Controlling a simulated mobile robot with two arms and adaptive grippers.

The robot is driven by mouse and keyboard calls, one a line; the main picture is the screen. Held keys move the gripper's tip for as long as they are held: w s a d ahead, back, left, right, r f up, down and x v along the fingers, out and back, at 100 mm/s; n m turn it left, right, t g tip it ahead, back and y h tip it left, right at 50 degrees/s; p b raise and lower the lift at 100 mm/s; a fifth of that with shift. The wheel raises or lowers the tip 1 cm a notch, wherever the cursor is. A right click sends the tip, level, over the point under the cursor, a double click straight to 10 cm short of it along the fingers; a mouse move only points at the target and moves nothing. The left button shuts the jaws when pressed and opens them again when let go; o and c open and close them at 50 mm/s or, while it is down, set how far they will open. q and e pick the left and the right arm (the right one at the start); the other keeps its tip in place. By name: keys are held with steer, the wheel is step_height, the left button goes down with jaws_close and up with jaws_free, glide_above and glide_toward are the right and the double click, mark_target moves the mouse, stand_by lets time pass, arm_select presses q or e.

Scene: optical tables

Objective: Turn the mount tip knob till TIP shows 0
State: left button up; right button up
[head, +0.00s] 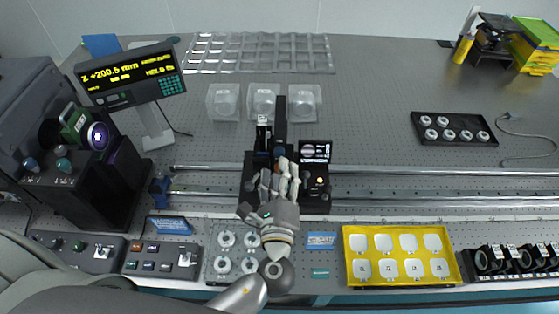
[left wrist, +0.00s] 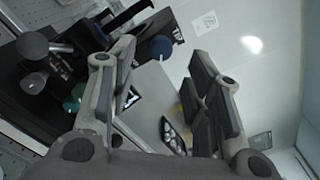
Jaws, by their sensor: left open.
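The black mount (head: 256,170) stands on the rail in the middle of the head view, partly hidden by my left gripper (head: 280,180). A small dark screen (head: 315,151) stands at its right; its text is too small to read. In the left wrist view my left gripper (left wrist: 163,65) is open with nothing held. A round blue knob (left wrist: 162,47) shows between its fingertips, beyond them; I cannot tell whether they touch it. Grey knobs (left wrist: 33,46) and a green knob (left wrist: 72,104) show left of the fingers. My right gripper is not in view.
A lit readout (head: 130,75) at the left shows Z +200.5 mm and HELD. Clear boxes (head: 263,101) stand behind the mount. A yellow tray (head: 350,273) lies at front right, a black tray (head: 453,139) farther back. The rail (head: 420,171) runs across; table behind it is largely clear.

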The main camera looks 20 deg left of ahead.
arm_select(q)
steer(key=v, duration=0.7)
steer(key=shift+s+d, duration=0.1)
steer(key=shift+s, duration=0.1)
